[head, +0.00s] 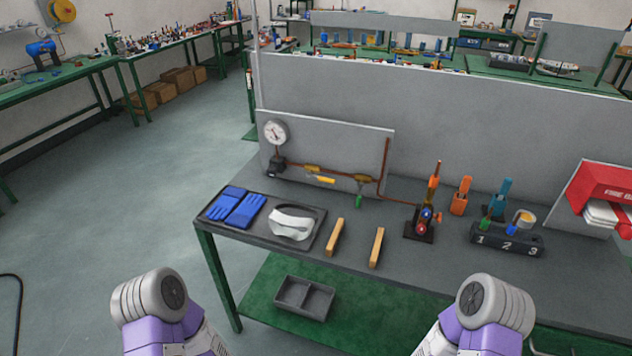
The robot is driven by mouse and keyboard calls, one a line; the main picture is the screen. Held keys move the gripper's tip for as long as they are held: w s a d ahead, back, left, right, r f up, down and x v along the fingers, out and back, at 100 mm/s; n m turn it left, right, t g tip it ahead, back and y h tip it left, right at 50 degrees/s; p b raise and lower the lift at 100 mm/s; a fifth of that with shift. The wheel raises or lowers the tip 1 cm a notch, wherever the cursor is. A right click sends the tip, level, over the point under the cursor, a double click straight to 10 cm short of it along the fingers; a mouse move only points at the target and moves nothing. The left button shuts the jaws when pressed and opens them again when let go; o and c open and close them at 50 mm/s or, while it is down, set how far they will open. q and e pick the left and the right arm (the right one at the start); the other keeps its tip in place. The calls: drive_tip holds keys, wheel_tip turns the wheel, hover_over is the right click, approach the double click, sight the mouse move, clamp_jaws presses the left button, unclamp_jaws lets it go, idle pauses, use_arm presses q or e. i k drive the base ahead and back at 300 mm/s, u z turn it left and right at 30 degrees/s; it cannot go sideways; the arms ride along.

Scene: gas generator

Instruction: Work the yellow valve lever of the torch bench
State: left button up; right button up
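The yellow valve lever (324,180) sits on a brass valve body in the copper pipe (340,175). The pipe runs along a grey upright panel (330,140) at the back of the bench (400,275). The lever appears to lie roughly along the pipe, tilted slightly down to the right. A second valve with a green lever (359,200) hanging down is to its right. A pressure gauge (275,132) is at the panel's left end. Only my arm links show at the bottom edge, well short of the lever. Neither gripper is in view.
A torch on a stand (420,222), a numbered block (506,240) and a red box (603,190) stand further right. The front right top is clear.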

sight(322, 178)
drive_tip(key=k, duration=0.5)
drive_tip(key=z, duration=1.2)
drive_tip(key=i, duration=0.85)
drive_tip(key=u, duration=2.25)
